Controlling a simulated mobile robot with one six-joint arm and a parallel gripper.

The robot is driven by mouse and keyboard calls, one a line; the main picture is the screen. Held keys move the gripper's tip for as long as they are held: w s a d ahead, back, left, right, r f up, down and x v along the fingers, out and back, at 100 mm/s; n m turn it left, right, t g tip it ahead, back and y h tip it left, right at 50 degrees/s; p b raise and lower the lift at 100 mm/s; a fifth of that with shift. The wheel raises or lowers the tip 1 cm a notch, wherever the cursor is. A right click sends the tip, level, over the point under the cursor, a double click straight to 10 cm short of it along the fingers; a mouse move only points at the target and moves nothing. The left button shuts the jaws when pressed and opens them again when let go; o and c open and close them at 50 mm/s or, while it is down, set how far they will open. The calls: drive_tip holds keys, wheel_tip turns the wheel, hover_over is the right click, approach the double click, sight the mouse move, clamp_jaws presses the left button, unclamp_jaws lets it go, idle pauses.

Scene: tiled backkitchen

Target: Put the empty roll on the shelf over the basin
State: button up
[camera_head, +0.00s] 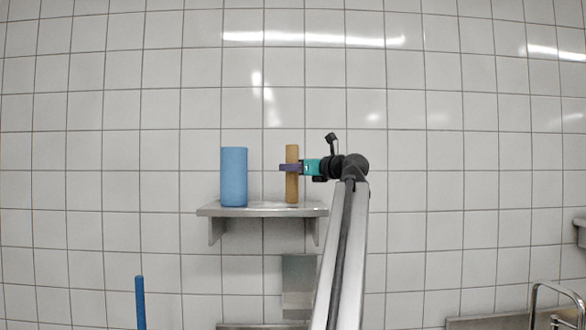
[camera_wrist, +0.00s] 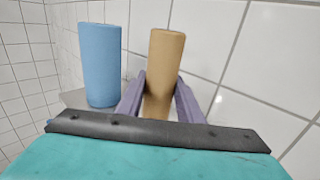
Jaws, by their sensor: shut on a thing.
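The empty roll (camera_head: 292,190) is a slim brown cardboard tube. It stands upright at the right part of the grey metal shelf (camera_head: 270,210), with its lower end at the shelf top; I cannot tell if it touches. My gripper (camera_head: 290,168) comes from the right and is shut on the roll around its middle. In the wrist view the roll (camera_wrist: 164,70) sits between the two purple fingers (camera_wrist: 158,98). The roll's lower end is hidden there behind my gripper body.
A thicker blue roll (camera_head: 234,177) stands upright on the left part of the shelf, apart from the brown roll. It also shows in the wrist view (camera_wrist: 101,65). A tiled wall is behind. A blue stick (camera_head: 140,302) is at lower left, a tap (camera_head: 556,287) at lower right.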

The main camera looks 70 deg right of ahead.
drive_tip(key=shift+f, duration=0.3)
drive_tip(key=shift+f, duration=0.1)
drive_tip(key=o, duration=1)
drive_tip(key=shift+o, duration=0.2)
drive_tip(key=shift+r, duration=0.2)
drive_tip(key=b+v, duration=0.2)
drive_tip(key=v, duration=1)
drive_tip(key=shift+b, duration=0.4)
drive_tip(key=shift+f, duration=0.1)
